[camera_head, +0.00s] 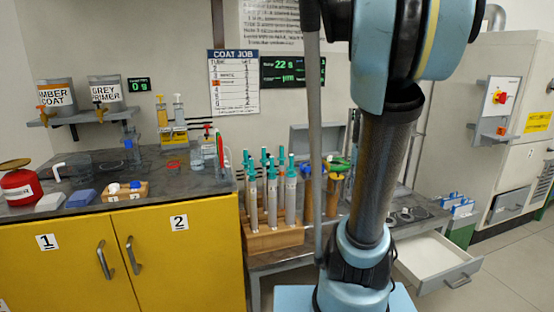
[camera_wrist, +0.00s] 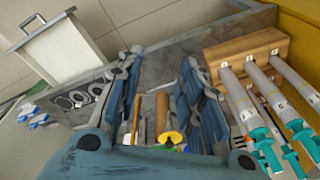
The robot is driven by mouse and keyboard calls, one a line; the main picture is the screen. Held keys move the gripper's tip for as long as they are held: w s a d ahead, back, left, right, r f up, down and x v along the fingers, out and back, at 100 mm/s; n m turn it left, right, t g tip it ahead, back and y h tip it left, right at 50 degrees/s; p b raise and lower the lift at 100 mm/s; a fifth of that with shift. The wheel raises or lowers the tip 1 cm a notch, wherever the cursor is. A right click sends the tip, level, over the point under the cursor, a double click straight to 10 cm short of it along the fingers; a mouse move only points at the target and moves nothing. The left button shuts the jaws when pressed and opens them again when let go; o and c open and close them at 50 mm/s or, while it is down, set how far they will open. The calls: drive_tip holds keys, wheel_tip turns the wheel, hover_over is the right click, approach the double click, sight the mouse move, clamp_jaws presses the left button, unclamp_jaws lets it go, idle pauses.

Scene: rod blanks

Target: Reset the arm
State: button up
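My arm rises through the right half of the head view, and its upper end passes out of the top of the frame. My gripper is not seen there. In the wrist view my gripper (camera_wrist: 163,58) has its two fingers spread apart, with nothing held between them. Below the gap lie the grey bench top and an orange-brown rod-like piece with a yellow end (camera_wrist: 163,115). A wooden rack (camera_wrist: 240,52) holding several grey tubes with teal tops stands right of the fingers; it also shows in the head view (camera_head: 275,238), left of my arm.
An open white drawer (camera_head: 435,262) juts from the bench on the right. A grey machine (camera_head: 515,130) stands at far right.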

drive_tip(key=s+a+f+n, duration=0.2)
drive_tip(key=s+a+f, duration=0.1)
drive_tip(key=s, duration=0.4)
drive_tip(key=s+a+f+n, duration=0.1)
drive_tip(key=s+a+f, duration=0.2)
drive_tip(key=s+a, duration=0.3)
drive_tip(key=shift+s+a+f+n, duration=0.15)
drive_tip(key=shift+s+f+n, duration=0.25)
drive_tip(key=shift+s, duration=0.4)
